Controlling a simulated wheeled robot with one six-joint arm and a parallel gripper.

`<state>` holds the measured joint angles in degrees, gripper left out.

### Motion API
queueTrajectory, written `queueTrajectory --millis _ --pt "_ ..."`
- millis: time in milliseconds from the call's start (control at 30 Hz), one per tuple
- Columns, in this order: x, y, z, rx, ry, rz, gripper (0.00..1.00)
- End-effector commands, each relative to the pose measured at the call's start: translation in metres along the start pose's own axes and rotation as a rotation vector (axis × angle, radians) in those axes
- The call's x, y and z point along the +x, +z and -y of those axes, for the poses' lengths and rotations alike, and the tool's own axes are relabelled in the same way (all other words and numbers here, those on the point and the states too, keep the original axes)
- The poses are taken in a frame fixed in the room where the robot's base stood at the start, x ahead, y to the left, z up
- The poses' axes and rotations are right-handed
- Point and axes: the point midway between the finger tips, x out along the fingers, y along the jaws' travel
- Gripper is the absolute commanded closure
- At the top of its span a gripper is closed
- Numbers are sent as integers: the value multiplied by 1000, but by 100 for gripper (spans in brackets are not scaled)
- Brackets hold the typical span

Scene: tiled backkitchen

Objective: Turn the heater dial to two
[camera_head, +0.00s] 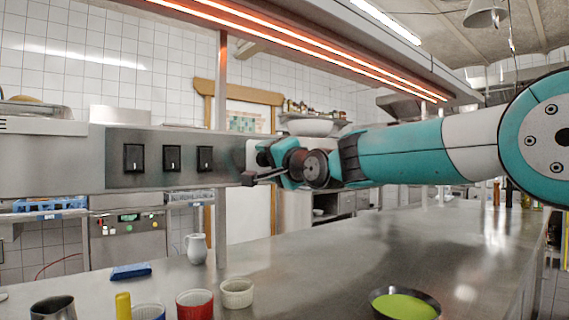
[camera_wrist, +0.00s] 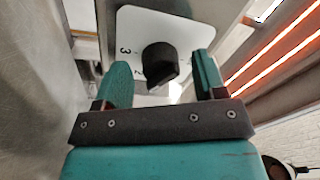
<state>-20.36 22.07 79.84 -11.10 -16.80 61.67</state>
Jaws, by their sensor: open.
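The heater dial is a black knob (camera_wrist: 160,65) on a white plate (camera_wrist: 135,25). In the wrist view the digits 3 and 2 show on the plate to the knob's left; which mark the knob points at I cannot tell. My gripper (camera_wrist: 162,74) is open, with one teal finger on each side of the knob and visible gaps between; it is not closed on it. In the head view my gripper (camera_head: 268,176) is at the right end of the steel panel, where the plate (camera_head: 252,150) shows and the knob is partly hidden.
Three black switches (camera_head: 172,158) sit on the panel left of the dial. A heater with glowing orange bars (camera_head: 330,45) runs overhead. A post (camera_head: 221,130) stands close by. Below, the steel counter (camera_head: 300,255) holds a white jug (camera_head: 196,248), cups and a green-filled bowl (camera_head: 405,305).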

Motion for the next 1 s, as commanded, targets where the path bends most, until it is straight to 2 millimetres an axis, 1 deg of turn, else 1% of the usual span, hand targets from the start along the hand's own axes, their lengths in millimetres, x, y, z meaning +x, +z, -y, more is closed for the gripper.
queueTrajectory --millis 167,500,600,700,800,1000 --pt "-27 0 -2 -1 0 -3 36" --pt "-114 -1 -2 -1 -1 -6 36" --pt "-136 -1 -2 -1 -2 -6 36" --pt "-153 -2 -2 -1 0 -5 36" --pt "-164 -2 -1 -1 0 -4 36" --pt "-172 -1 -1 0 1 -2 36"
